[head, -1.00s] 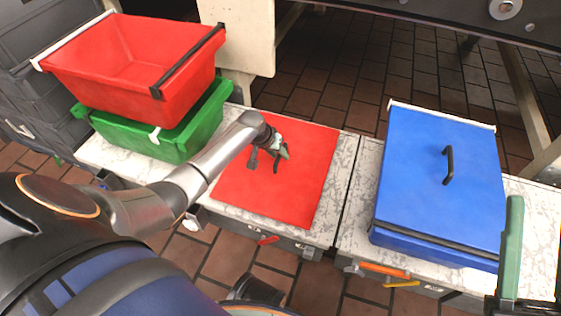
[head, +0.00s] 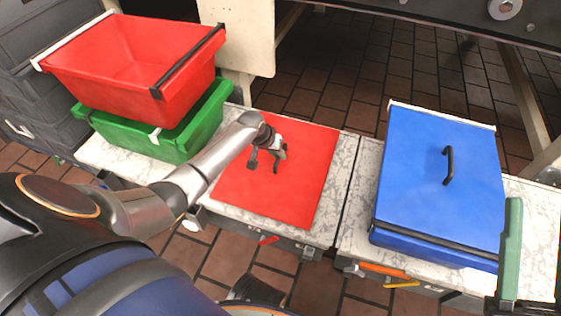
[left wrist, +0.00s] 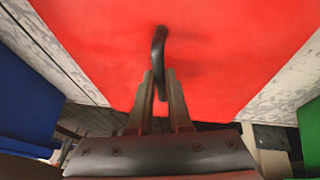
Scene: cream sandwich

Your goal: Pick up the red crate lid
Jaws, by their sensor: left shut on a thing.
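The red crate lid (head: 300,185) lies flat on the marbled worktop, between the stacked crates and the blue crate. My left gripper (head: 268,163) is over the lid's middle. In the left wrist view its two fingers (left wrist: 160,95) are closed together on the lid's dark handle (left wrist: 158,50), which stands up from the red surface (left wrist: 230,50). In the head view the handle is mostly hidden by the gripper. My right gripper is not in view.
An open red crate (head: 125,65) sits on a green crate (head: 180,145) at the left. A blue crate with a black-handled blue lid (head: 420,150) stands at the right. The marbled worktop (head: 343,200) is bare between the lid and the blue crate.

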